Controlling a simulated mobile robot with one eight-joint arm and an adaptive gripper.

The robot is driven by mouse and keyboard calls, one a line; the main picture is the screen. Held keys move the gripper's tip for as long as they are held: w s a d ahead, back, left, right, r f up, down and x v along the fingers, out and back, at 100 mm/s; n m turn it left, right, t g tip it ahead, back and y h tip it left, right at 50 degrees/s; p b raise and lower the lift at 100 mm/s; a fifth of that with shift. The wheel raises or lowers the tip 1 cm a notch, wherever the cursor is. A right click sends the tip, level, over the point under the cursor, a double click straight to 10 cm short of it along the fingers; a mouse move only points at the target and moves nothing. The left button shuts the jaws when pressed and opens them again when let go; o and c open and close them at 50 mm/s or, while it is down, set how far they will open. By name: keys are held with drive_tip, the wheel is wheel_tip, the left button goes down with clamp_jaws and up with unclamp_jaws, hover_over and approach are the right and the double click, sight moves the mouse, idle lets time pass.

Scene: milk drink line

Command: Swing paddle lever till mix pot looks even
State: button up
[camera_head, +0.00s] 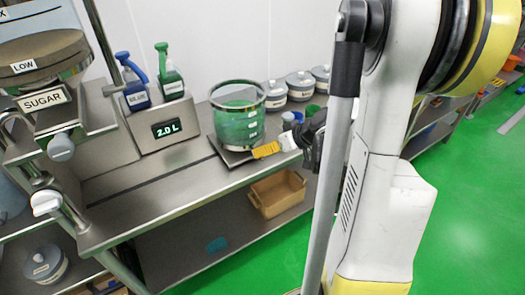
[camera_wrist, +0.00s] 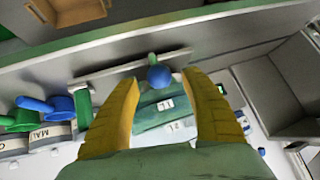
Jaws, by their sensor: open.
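The mix pot (camera_head: 238,125) is a clear, steel-rimmed pot with green contents and white labels. It stands on a dark plate (camera_head: 238,157) on the steel bench. Whether its contents are even cannot be told. My gripper (camera_head: 262,151) is at the pot's lower right side, with yellow fingers. In the wrist view my gripper (camera_wrist: 162,82) is open, its fingers apart. A blue ball knob (camera_wrist: 158,77) shows between the fingertips. It may be the paddle lever's end, but I cannot tell if the fingers touch it. I cannot make out the lever in the head view.
Blue and green pump bottles (camera_head: 134,84) stand behind a 2.0 L display (camera_head: 166,128). A sugar hopper (camera_head: 45,85) is at left. Lidded canisters (camera_head: 300,84) stand behind the pot. A tan crate (camera_head: 277,194) is on the lower shelf. Bench front left is clear.

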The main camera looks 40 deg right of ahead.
drive_tip(key=v, duration=0.9)
drive_tip(key=shift+s+r, duration=0.1)
drive_tip(key=shift+r, duration=0.05)
drive_tip(key=s+a+r+g+h, duration=0.1)
drive_tip(key=s+a+r, duration=0.1)
drive_tip(key=a, duration=1)
drive_tip(key=s+a+r+h, duration=0.1)
drive_tip(key=s+a, duration=0.3)
drive_tip(key=a, duration=0.9)
drive_tip(key=shift+s+r+g, duration=0.25)
drive_tip(key=shift+r+g, duration=0.15)
drive_tip(key=shift+r, duration=0.3)
